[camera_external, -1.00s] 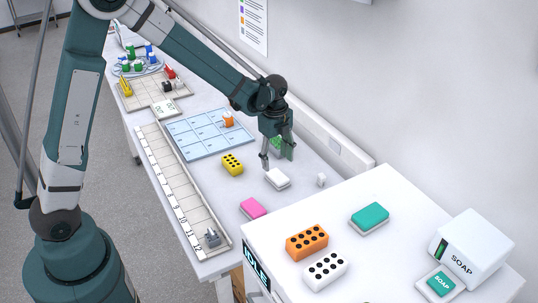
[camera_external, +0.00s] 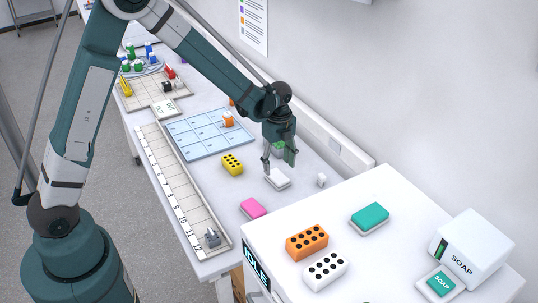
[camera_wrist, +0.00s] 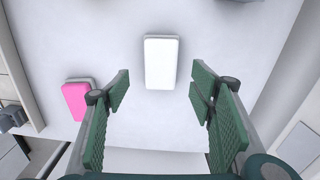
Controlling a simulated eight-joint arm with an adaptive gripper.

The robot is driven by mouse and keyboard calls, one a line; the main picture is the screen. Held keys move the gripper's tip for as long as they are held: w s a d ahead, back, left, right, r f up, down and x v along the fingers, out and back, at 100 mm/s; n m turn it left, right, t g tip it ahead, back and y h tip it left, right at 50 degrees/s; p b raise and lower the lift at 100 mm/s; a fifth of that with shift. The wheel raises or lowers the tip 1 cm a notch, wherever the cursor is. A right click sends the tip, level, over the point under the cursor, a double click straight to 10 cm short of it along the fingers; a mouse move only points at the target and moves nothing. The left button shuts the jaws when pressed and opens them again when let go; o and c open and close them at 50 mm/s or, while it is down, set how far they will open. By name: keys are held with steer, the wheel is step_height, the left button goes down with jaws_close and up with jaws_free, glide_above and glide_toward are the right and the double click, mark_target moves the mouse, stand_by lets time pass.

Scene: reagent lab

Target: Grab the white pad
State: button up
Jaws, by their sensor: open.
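The white pad (camera_external: 277,178) lies on the long table with a grey underside layer, and it also shows in the wrist view (camera_wrist: 161,62) as an upright rectangle at top centre. My gripper (camera_external: 278,164) is open and empty, just above the pad in the external view. In the wrist view my gripper (camera_wrist: 162,100) has its two green-padded fingers spread wide, with the pad ahead of and between them. I see no contact between the fingers and the pad.
A pink pad (camera_external: 253,208) lies nearby, left of the fingers in the wrist view (camera_wrist: 78,100). A yellow dotted block (camera_external: 232,164) and a small white object (camera_external: 321,180) are also close. A raised white surface (camera_external: 375,255) with several blocks stands in front.

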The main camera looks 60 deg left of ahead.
mark_target(278, 175)
steer(key=shift+f, duration=0.65)
steer(key=shift+f, duration=0.1)
steer(key=shift+a+f+p, duration=0.2)
steer(key=shift+f+p, duration=0.2)
steer(key=shift+f, duration=2.1)
steer(key=shift+c, duration=0.6)
steer(key=c, duration=0.9)
